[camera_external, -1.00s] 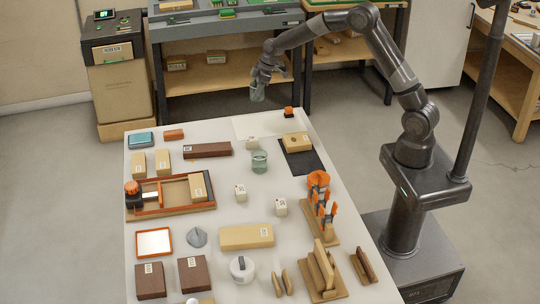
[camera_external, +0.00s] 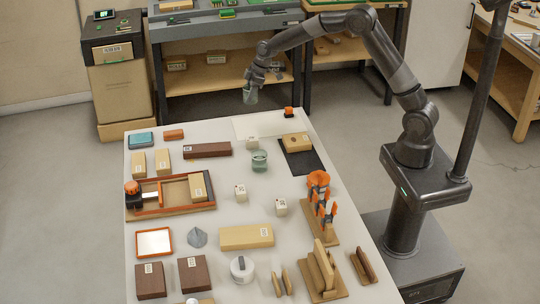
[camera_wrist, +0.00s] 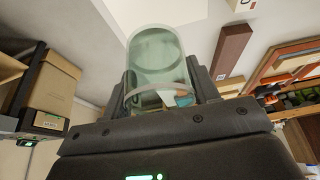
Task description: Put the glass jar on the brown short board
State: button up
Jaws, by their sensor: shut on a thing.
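My gripper (camera_external: 252,84) is shut on a greenish glass jar (camera_external: 250,96) and holds it in the air beyond the far edge of the table. In the wrist view the jar (camera_wrist: 157,62) sits between the two fingers. A second, similar glass vessel (camera_external: 259,161) stands on the table. A dark brown bar (camera_external: 207,150) lies left of that vessel and also shows in the wrist view (camera_wrist: 232,50). Two shorter dark brown blocks (camera_external: 150,281) (camera_external: 193,274) lie at the near left. I cannot tell which brown piece is the short board.
The white table (camera_external: 225,175) carries tan blocks (camera_external: 247,237), an orange-rimmed tray (camera_external: 165,207), a black mat (camera_external: 313,162) and an orange clamp rack (camera_external: 321,205). A shelf bench (camera_external: 230,75) stands behind my gripper. Small bare patches lie between the objects.

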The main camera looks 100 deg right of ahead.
jog(key=w+a+r, duration=0.2)
jog(key=w+a, duration=0.4)
jog(key=a, duration=0.1)
send_near(216, 146)
jog(key=shift+w+d, duration=0.4)
jog(key=shift+w, duration=0.3)
jog(key=shift+w+a+f, duration=0.25)
jog(key=shift+w+f, duration=0.05)
jog(key=shift+f, duration=1.95)
jog(key=shift+f, duration=0.1)
jog(key=o, duration=1.1)
jog(key=shift+f, duration=0.1)
jog(key=shift+c, duration=0.2)
